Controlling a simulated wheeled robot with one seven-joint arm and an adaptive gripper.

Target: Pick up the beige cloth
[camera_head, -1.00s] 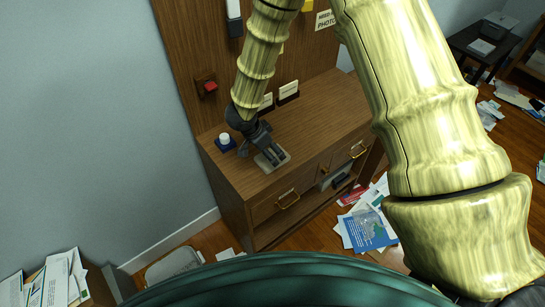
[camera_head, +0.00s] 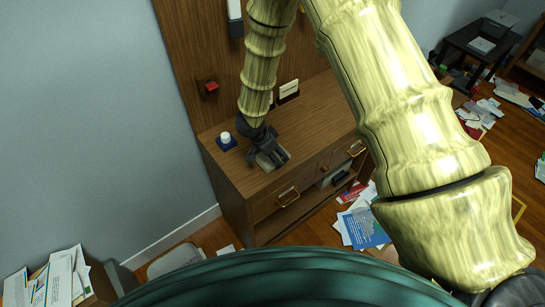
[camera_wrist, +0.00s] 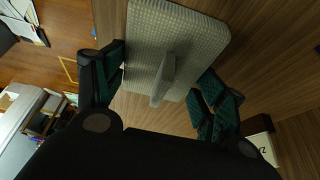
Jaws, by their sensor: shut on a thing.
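The beige cloth (camera_wrist: 170,32) is a pale, finely textured rectangle in the wrist view, with a raised ridge in its middle. It lies between the two dark green-padded fingers of my gripper (camera_wrist: 164,75), which is shut on it. In the head view my gripper (camera_head: 270,158) is low over the wooden cabinet top, pointing down. A pale part of the cloth (camera_head: 264,163) shows beneath and beside the fingers; the rest is hidden. I cannot tell whether the cloth is clear of the wood.
The wooden cabinet (camera_head: 305,128) stands against a wall panel. A red switch (camera_head: 211,87) is on the panel, and a card holder (camera_head: 288,90) stands behind. Papers (camera_head: 362,228) litter the floor.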

